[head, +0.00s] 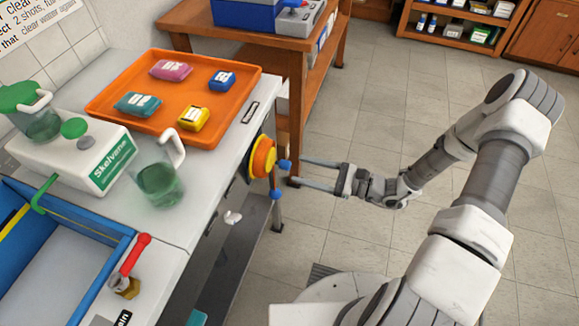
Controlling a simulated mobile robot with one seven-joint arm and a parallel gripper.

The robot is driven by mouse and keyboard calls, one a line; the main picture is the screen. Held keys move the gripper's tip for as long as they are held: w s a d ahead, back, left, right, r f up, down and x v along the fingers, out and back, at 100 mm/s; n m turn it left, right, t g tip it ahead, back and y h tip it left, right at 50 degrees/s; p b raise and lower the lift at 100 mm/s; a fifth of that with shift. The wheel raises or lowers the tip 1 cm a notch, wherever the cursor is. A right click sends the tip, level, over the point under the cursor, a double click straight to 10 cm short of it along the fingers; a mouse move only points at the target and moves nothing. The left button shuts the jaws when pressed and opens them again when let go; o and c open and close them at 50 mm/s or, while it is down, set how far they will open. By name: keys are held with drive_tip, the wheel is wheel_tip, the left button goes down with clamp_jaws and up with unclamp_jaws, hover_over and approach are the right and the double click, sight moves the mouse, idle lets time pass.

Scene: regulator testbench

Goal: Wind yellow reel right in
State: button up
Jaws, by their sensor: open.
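The yellow reel (262,158) is mounted on the side face of the white bench (216,158), below its edge. My gripper (298,171) is open and empty, reaching in from the right. The far side of the reel is hidden.
An orange tray (108,110) with several small packets lies on the bench. A glass jug (158,185), the white Skelvane machine (75,160) and a red-handled valve (134,255) stand nearer. A wooden table (300,75) stands behind the reel. The tiled floor at right is clear.

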sight(289, 166)
drive_tip(key=shift+x, duration=2.3)
drive_tip(key=shift+c, duration=0.2)
clamp_jaws()
